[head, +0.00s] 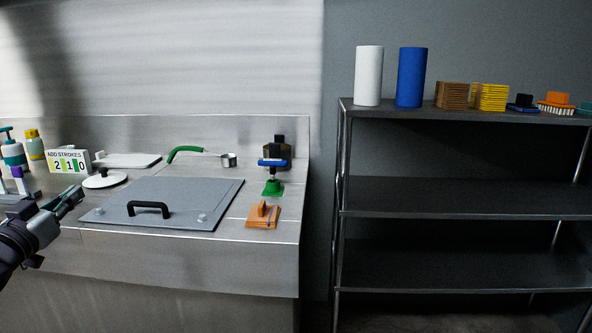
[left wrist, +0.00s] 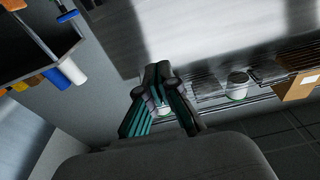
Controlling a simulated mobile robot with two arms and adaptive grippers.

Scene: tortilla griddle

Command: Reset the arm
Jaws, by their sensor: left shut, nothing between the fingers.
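My left gripper (head: 68,199) comes in from the left in the head view, in front of the counter's left part. It is shut and empty. In the left wrist view its fingers (left wrist: 160,75) meet at the tips, with the counter's front and a lower shelf behind them. The grey griddle cover (head: 185,190) with a black handle (head: 148,209) lies flat on the steel counter, to the right of the gripper and apart from it. My right gripper is in neither view.
On the counter are a white round lid (head: 104,179), a number sign (head: 68,160), bottles (head: 13,150), a green-handled ladle (head: 187,152), a green-based tool (head: 273,187) and an orange block (head: 262,215). A dark shelf rack (head: 440,187) stands to the right, its top holding rolls and sponges.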

